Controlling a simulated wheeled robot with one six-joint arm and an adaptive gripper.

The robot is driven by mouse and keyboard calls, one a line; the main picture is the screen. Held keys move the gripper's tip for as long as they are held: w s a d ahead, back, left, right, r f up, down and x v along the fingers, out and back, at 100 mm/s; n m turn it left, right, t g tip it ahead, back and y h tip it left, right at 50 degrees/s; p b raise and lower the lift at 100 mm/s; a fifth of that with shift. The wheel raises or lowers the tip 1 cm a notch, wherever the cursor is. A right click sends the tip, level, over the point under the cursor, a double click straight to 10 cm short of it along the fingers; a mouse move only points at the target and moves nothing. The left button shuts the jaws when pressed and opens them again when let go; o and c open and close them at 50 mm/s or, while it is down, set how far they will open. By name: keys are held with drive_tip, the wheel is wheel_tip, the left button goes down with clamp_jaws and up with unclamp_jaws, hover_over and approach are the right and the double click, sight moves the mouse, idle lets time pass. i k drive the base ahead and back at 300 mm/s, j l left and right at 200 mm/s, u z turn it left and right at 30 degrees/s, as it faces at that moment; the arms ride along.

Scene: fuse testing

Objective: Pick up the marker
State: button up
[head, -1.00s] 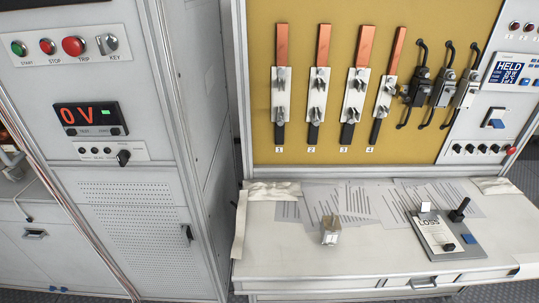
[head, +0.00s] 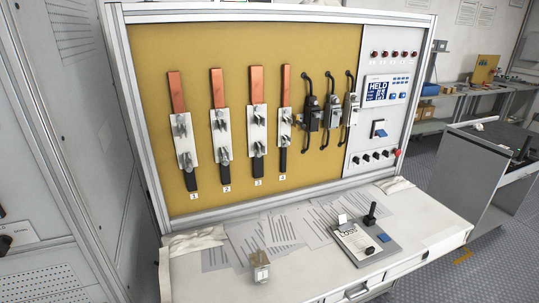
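I cannot pick out a marker for certain in the head view. On the white bench top (head: 215,283) stands a small beige block with a pale label (head: 260,267). To its right lies a grey plate (head: 381,244) carrying a white printed card (head: 352,240), an upright black knob or handle (head: 370,214) and a blue patch (head: 384,238). A small white tab (head: 342,218) stands at the plate's back edge. My gripper is not in view.
A yellow panel (head: 225,45) behind the bench holds several copper-and-black bars and black clamp-like fittings. A control panel (head: 383,65) with a "HELD" display is at its right. Printed sheets (head: 280,228) lie on the bench. A grey cabinet (head: 465,175) stands right, with open floor (head: 500,245) beside it.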

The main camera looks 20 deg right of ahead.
sight(372, 208)
drive_tip(key=z, duration=0.8)
